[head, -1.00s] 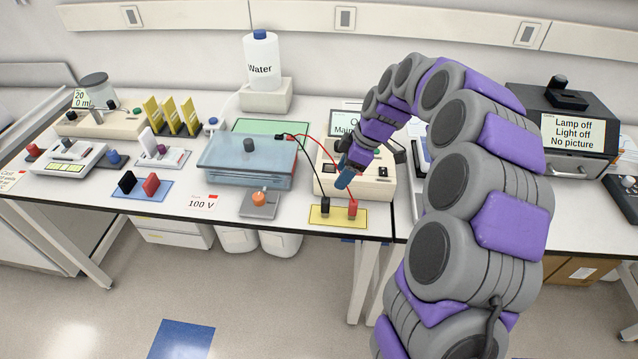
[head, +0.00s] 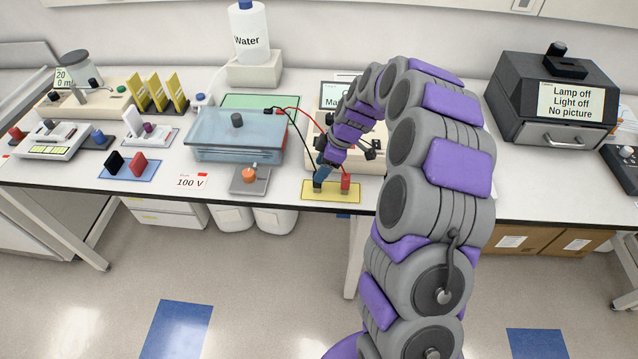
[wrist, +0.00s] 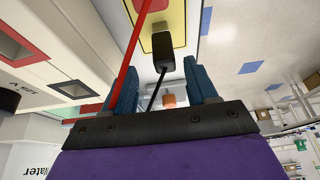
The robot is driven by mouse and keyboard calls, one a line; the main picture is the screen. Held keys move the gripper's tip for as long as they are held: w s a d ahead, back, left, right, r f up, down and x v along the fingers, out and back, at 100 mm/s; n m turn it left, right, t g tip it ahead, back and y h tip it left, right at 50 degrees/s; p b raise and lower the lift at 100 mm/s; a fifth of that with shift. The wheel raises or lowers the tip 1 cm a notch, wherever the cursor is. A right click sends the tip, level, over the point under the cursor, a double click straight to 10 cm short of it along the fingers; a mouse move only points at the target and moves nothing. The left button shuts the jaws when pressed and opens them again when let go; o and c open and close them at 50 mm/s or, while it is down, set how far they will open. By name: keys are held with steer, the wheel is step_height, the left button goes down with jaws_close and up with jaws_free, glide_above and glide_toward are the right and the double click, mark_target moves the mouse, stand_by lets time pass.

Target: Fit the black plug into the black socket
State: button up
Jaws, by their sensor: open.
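The black plug (wrist: 164,50) stands on the yellow mat (wrist: 182,8) at the table's front edge. Its black lead runs back between the fingers. In the head view my gripper (head: 320,178) is down at the black plug and mostly hides it. In the wrist view the blue fingers of my gripper (wrist: 160,78) are open, one on each side of the plug's line, with the plug just ahead of the fingertips.
A red plug (head: 345,183) stands close to the right of the black one. Its red lead (wrist: 128,72) crosses before one finger. The blue-lidded tank (head: 235,135) and a scale with an orange knob (head: 249,178) are to the left.

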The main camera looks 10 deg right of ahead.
steer(key=x, duration=0.2)
steer(key=b+x, duration=0.1)
steer(key=x, duration=0.2)
steer(key=shift+s+a+f, duration=0.2)
steer(key=shift+a+f, duration=0.05)
steer(key=shift+a, duration=0.05)
steer(key=shift+d, duration=0.2)
steer(key=shift+d+r, duration=0.1)
steer(key=shift+c, duration=1.2)
steer(key=shift+a, duration=0.2)
steer(key=c, duration=0.8)
steer(key=shift+d, duration=0.1)
steer(key=shift+r, duration=0.6)
step_height(320, 180, up, 3)
steer(key=shift+f+p, duration=0.2)
steer(key=shift+p, duration=0.2)
steer(key=s+r+p, duration=0.1)
steer(key=s+p, duration=0.1)
steer(key=s, duration=1.4)
steer(key=shift+a, duration=0.35)
